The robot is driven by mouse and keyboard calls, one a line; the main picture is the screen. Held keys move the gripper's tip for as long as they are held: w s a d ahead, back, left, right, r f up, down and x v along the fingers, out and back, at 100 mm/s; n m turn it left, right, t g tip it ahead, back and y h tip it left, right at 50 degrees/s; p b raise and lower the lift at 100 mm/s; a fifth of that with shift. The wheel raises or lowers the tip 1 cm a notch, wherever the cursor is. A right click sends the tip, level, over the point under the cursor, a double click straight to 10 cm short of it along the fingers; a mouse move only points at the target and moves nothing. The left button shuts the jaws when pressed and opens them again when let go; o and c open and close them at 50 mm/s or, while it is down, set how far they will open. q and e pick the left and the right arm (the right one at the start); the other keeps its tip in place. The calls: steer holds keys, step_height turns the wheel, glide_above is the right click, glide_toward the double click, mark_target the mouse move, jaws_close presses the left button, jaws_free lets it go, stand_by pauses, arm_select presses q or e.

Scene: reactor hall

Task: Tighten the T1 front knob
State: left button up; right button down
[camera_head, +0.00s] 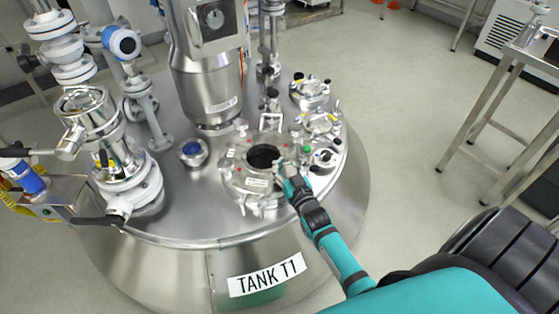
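Tank T1 is a large steel vessel with a domed top and a "TANK T1" label (266,276) on its front. A round hatch (250,182) with a dark sight opening (263,157) sits on the top, with small clamp knobs around its rim. One small knob (251,206) shows at the hatch's near edge; I cannot tell if it is the front knob. My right gripper (281,171) is at the hatch's right rim, pointing away from me, and covers part of that rim. Its fingers are too small to tell whether they are open or shut. My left gripper is not in view.
A tall steel motor housing (207,85) stands behind the hatch. A valve assembly (120,165) with black handles stands on the left. Several smaller fittings (320,123) sit right of the hatch. A steel table (510,95) stands at the right, with clear floor between.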

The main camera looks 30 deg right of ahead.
steer(key=shift+s+d+f, duration=0.25)
steer(key=shift+d+f, duration=0.05)
steer(key=c, duration=1.5)
jaws_free()
steer(key=shift+s+r+h, duration=0.2)
steer(key=shift+h, duration=0.2)
steer(key=o, duration=0.5)
steer(key=shift+o, duration=0.2)
steer(key=shift+w+r, duration=0.1)
steer(key=shift+a, duration=0.1)
steer(key=s+a, duration=0.2)
steer(key=s, duration=1)
